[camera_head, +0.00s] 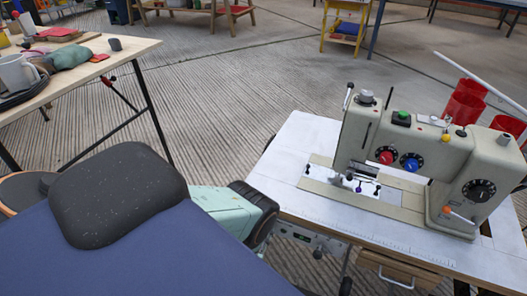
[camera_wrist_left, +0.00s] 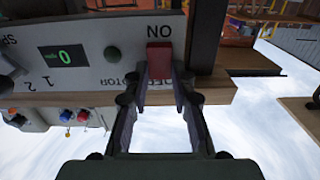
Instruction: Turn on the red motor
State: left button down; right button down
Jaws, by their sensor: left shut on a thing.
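The red motor switch (camera_wrist_left: 159,56) is on a pale control panel (camera_wrist_left: 90,75), seen upside down in the left wrist view, with the letters "ON" beside it. My left gripper (camera_wrist_left: 162,74) has its two dark fingertips at the red switch, one on each side, and is shut on it. In the head view the control panel (camera_head: 302,237) is under the front edge of the sewing machine table (camera_head: 300,140). The gripper's fingers are hidden there. My right gripper is in neither view.
A wooden drawer (camera_head: 400,275) hangs below. A cluttered table (camera_head: 120,50) stands at the left, with open floor between.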

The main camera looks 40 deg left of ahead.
pick_arm(q)
jog(key=shift+f, duration=0.1)
jog(key=shift+f+t+y, duration=0.2)
jog(key=shift+t+y, duration=0.1)
jog(key=shift+t, duration=0.5)
jog(key=shift+f+t, duration=0.15)
jog(key=shift+t, duration=0.65)
jog(key=c, duration=1.1)
grip_release()
jog(key=shift+s, duration=0.1)
jog(key=shift+v, duration=3.75)
jog(key=shift+d, duration=0.1)
